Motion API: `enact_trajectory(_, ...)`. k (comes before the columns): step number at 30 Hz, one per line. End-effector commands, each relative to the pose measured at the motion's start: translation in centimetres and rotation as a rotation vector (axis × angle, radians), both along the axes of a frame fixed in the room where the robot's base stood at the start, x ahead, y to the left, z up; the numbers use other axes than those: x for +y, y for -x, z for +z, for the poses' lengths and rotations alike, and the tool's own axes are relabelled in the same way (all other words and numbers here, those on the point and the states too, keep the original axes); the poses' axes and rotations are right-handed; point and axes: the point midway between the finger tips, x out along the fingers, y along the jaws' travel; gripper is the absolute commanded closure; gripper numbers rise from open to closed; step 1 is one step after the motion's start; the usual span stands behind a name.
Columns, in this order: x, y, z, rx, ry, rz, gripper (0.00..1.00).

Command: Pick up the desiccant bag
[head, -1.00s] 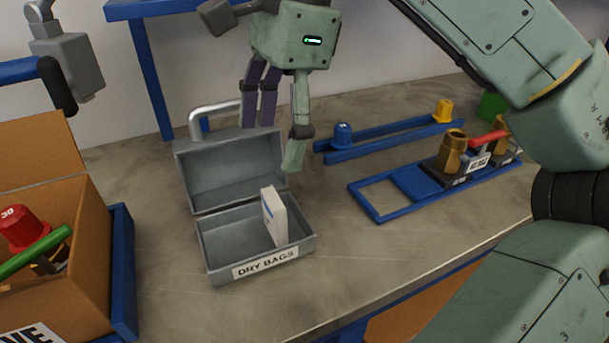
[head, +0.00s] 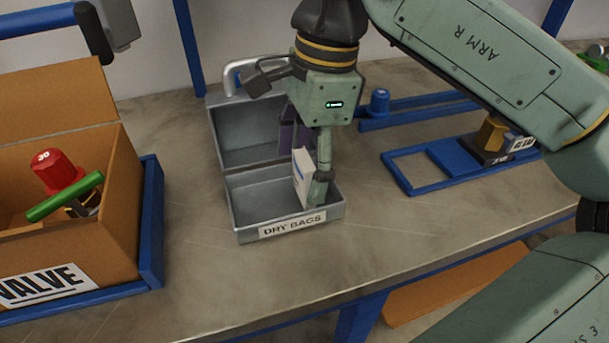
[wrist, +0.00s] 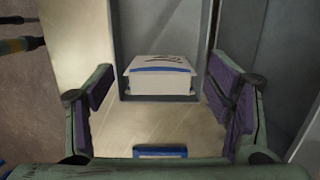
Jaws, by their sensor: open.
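The desiccant bag (head: 303,176) is a small white packet with a blue stripe. It stands upright in the right part of the open grey metal box (head: 250,233) labelled DRY BAGS. In the wrist view the bag (wrist: 160,68) lies ahead, between the two fingers. My gripper (head: 308,165) is over the box, its fingers wide apart with purple pads. One finger is to the right of the bag in the head view; the other is partly hidden behind it. I cannot tell whether either finger touches the bag.
A cardboard box (head: 118,215) labelled VALVE, holding a red part and a green bar, stands in a blue frame on the left. Blue racks (head: 400,175) lie to the right. The bench front (head: 190,290) is clear.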

Motion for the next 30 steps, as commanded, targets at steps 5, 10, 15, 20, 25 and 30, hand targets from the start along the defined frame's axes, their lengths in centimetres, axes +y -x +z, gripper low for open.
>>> enact_trajectory(5, 0.08, 0.03, -0.35, 0.000, -0.001, 0.000, 0.27)
enact_trajectory(10, 0.08, 0.02, -0.32, 0.000, -0.001, 0.001, 0.31)
enact_trajectory(15, 0.07, 0.02, -0.31, 0.000, 0.000, 0.001, 0.43)
enact_trajectory(20, 0.07, 0.02, -0.30, 0.000, 0.000, 0.001, 0.53)
enact_trajectory(25, 0.07, 0.02, -0.30, 0.000, 0.000, 0.001, 0.65)
enact_trajectory(30, 0.07, 0.02, -0.30, 0.000, 0.000, 0.001, 0.76)
